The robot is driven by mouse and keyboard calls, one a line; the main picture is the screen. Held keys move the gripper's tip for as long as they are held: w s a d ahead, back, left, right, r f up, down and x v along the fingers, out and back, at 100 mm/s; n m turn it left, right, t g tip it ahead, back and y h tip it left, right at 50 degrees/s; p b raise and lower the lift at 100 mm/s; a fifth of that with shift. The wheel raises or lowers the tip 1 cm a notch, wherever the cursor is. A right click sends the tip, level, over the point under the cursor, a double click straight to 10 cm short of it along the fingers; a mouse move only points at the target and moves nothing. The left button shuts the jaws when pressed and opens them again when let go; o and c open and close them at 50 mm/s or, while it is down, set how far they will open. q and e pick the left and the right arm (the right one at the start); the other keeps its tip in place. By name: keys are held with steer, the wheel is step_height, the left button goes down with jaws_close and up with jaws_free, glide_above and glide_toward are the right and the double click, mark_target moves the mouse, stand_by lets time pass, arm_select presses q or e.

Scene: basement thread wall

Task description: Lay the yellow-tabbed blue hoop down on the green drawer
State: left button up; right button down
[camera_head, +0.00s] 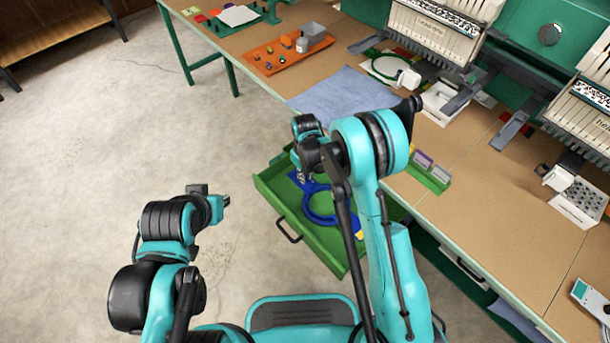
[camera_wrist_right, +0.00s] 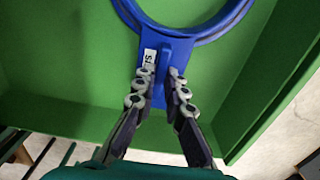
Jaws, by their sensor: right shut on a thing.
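The blue hoop (camera_head: 307,206) is over the inside of the open green drawer (camera_head: 283,192), its ring lying roughly flat. A yellow tab (camera_head: 359,235) shows at the ring's near right side, partly behind my arm. My right gripper (camera_head: 300,177) is shut on the hoop's blue handle, which has a small white label. In the right wrist view the two fingers (camera_wrist_right: 160,86) pinch the handle (camera_wrist_right: 170,50) from both sides, above the green drawer bottom (camera_wrist_right: 80,50). I cannot tell whether the hoop touches the bottom. My left gripper (camera_head: 222,203) is left of the drawer, away from it; its opening is unclear.
The drawer sticks out below the long brown table (camera_head: 450,195). On the table are a blue cloth (camera_head: 340,92), an orange tray (camera_head: 283,60), embroidery machines (camera_head: 430,30) and a green holder (camera_head: 428,176). The floor (camera_head: 100,130) left of the drawer is clear.

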steer(key=shift+f, duration=0.1)
steer(key=c, duration=1.5)
jaws_free()
step_height(320, 180, up, 12)
steer(key=s+d+r+m+t, duration=0.5)
steer(key=s+d+r, duration=0.6)
steer(key=s+r, duration=0.45)
steer(key=s+d+m+t, duration=0.2)
steer(key=s+d, duration=0.1)
steer(key=s, duration=0.4)
steer(key=shift+s+d+f+m, duration=0.2)
steer(key=shift+d+f+m, duration=0.1)
steer(key=shift+f, duration=0.15)
